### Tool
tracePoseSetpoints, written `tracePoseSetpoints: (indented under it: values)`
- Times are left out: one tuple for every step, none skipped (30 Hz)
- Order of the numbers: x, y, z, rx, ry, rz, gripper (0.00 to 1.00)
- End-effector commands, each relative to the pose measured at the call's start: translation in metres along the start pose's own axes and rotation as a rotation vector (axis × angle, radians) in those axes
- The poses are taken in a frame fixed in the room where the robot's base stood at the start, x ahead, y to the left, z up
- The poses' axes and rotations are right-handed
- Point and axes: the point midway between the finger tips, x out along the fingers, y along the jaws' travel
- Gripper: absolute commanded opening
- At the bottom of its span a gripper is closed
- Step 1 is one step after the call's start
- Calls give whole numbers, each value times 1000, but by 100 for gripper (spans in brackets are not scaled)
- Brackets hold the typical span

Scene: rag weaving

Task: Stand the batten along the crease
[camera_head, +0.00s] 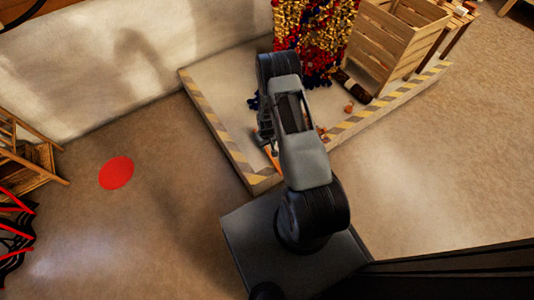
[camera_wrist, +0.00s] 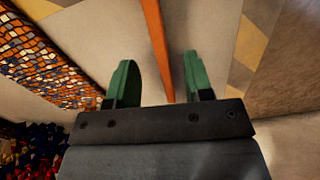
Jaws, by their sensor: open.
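The batten, a straight orange strip (camera_wrist: 156,40), runs down from the top of the wrist view to between the two green fingers of my gripper (camera_wrist: 157,58). The gripper is open, with a gap visible on both sides of the strip. Whether the strip lies on the pale surface or stands above it, I cannot tell. In the head view a bit of orange (camera_head: 273,152) shows beside my arm; the arm hides most of that spot. A crease cannot be made out clearly in either view.
A pale platform (camera_head: 218,88) has yellow-and-grey striped edges. Colourful rags (camera_head: 318,35) hang at its back, beside a slatted wooden crate (camera_head: 392,42). A patterned orange, white and navy strip (camera_wrist: 45,60) lies left in the wrist view. A red disc (camera_head: 116,172) marks open floor.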

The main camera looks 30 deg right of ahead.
Motion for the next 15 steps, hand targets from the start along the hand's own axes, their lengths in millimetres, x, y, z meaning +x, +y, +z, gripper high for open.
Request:
tracePoseSetpoints:
  values:
    - [6, 0, 0, 0, -1, 0, 47]
    - [7, 0, 0, 0, 0, 0, 47]
    - [8, 0, 0, 0, 0, 0, 47]
    - [9, 0, 0, 0, 0, 0, 47]
    - [10, 0, 0, 0, 0, 0, 47]
    - [11, 0, 0, 0, 0, 0, 47]
    - [12, 0, 0, 0, 0, 0, 47]
    - [13, 0, 0, 0, 0, 0, 47]
    - [16, 0, 0, 0, 0, 0, 47]
    - [19, 0, 0, 0, -1, 0, 47]
    - [22, 0, 0, 0, -1, 0, 47]
    - [27, 1, 0, 0, -1, 0, 47]
    - [31, 1, 0, 0, -1, 0, 47]
    - [35, 1, -1, 0, -1, 0, 47]
    - [41, 2, -1, 0, -1, 0, 47]
